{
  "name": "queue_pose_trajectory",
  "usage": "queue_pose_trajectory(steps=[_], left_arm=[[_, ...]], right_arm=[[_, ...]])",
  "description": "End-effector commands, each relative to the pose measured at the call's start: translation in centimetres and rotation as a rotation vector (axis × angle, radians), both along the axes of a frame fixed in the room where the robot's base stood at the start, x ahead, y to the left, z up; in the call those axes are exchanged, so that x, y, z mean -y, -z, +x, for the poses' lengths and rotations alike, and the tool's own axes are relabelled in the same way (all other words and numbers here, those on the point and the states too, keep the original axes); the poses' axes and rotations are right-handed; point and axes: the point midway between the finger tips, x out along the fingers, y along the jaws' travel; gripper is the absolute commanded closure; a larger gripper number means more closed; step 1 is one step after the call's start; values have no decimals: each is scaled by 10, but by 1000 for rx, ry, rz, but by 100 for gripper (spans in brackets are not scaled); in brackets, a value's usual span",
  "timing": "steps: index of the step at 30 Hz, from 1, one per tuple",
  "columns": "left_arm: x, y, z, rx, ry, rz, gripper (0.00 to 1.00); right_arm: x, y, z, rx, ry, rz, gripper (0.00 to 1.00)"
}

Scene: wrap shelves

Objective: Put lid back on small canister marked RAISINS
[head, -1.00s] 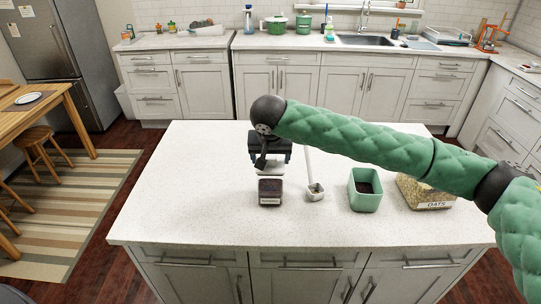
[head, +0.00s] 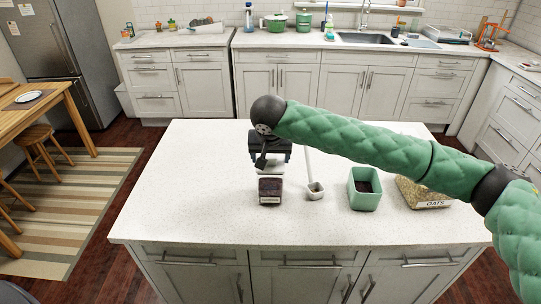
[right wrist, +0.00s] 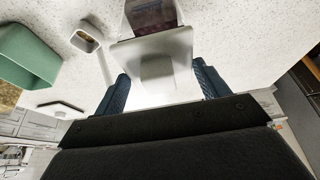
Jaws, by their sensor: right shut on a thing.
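The small canister (head: 270,191) with dark contents stands upright on the island's front part; its label is too small to read. It also shows at the top of the right wrist view (right wrist: 150,17). My right gripper (head: 270,164) is shut on a whitish square lid (right wrist: 155,52), gripping its raised middle part between the two dark blue fingers. The lid (head: 270,171) is right at the canister's top and overlaps its opening in view. I cannot tell whether they touch. My left gripper is out of view.
A small white scoop (head: 315,190) with a long handle stands right of the canister. A green open container (head: 365,199) with dark contents and a clear box labelled OATS (head: 425,195) are farther right. The left part of the island (head: 180,200) is clear.

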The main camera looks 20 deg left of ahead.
Motion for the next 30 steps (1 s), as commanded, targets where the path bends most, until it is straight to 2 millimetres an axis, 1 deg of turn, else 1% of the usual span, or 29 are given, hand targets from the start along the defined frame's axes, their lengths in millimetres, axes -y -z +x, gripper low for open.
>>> queue_pose_trajectory(steps=[10,22,30], left_arm=[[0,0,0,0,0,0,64],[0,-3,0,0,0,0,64],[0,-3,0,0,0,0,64]], right_arm=[[0,1,0,0,0,0,49],[0,7,0,-1,-1,-1,49],[0,8,0,0,-1,0,49]])
